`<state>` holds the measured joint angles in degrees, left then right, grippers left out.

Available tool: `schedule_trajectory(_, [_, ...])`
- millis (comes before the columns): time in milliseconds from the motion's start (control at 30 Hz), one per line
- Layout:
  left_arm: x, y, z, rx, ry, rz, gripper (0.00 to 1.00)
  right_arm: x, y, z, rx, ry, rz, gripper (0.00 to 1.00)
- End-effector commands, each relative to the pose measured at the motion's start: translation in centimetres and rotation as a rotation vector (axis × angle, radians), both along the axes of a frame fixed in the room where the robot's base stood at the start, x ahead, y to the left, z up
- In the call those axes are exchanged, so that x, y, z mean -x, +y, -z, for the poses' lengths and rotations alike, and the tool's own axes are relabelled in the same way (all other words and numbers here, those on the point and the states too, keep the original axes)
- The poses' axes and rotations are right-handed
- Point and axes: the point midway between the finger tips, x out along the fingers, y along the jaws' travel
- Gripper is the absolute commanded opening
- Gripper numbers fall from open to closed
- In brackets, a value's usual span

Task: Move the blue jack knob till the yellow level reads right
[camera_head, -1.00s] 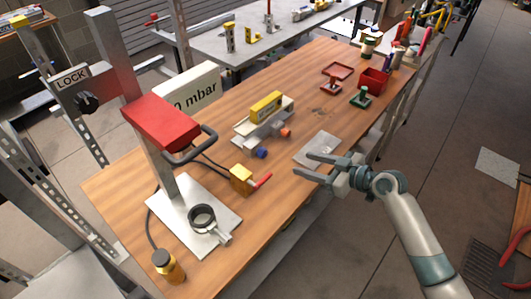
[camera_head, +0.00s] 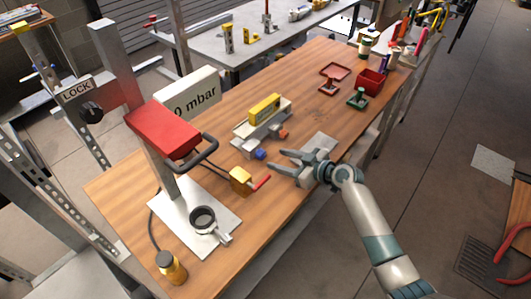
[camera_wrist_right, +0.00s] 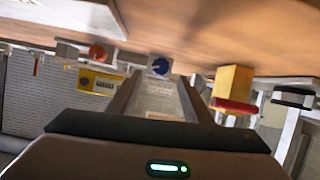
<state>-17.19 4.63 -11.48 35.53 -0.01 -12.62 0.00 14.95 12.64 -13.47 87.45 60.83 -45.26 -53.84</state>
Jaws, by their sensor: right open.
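The yellow level (camera_head: 265,107) lies on top of a grey jack platform (camera_head: 251,129) on the wooden bench; its reading is too small to tell. The blue jack knob (camera_head: 260,154) is on the platform's near side, with an orange knob (camera_head: 283,134) to its right. My right gripper (camera_head: 277,160) is open, its fingers pointing left at the blue knob and just short of it. In the right wrist view the blue knob (camera_wrist_right: 160,66) appears beyond the fingers, roughly between their tips. The yellow level (camera_wrist_right: 100,82) is partly hidden there. My left gripper is not in view.
A yellow block valve (camera_head: 240,180) with a red lever is just left of my right gripper. A red press with a black handle (camera_head: 165,127) stands further left. A red bin (camera_head: 371,81) and green part (camera_head: 357,98) lie at the right. A metal plate is under my gripper.

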Motion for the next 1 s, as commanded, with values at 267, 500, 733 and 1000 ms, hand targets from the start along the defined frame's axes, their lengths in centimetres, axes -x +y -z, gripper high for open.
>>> schedule_trajectory(267, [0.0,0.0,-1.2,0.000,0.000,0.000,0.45,-2.6,2.7,1.3,-0.003,0.002,0.000,0.46])
schedule_trajectory(500, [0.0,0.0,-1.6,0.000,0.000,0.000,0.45,-4.2,4.3,2.4,-0.001,0.001,0.001,0.46])
schedule_trajectory(733, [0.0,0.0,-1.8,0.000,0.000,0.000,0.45,-4.8,4.9,2.8,-0.001,0.000,0.000,0.46])
schedule_trajectory(1000, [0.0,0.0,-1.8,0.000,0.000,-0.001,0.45,-4.8,5.0,2.9,0.000,0.000,0.000,0.46])
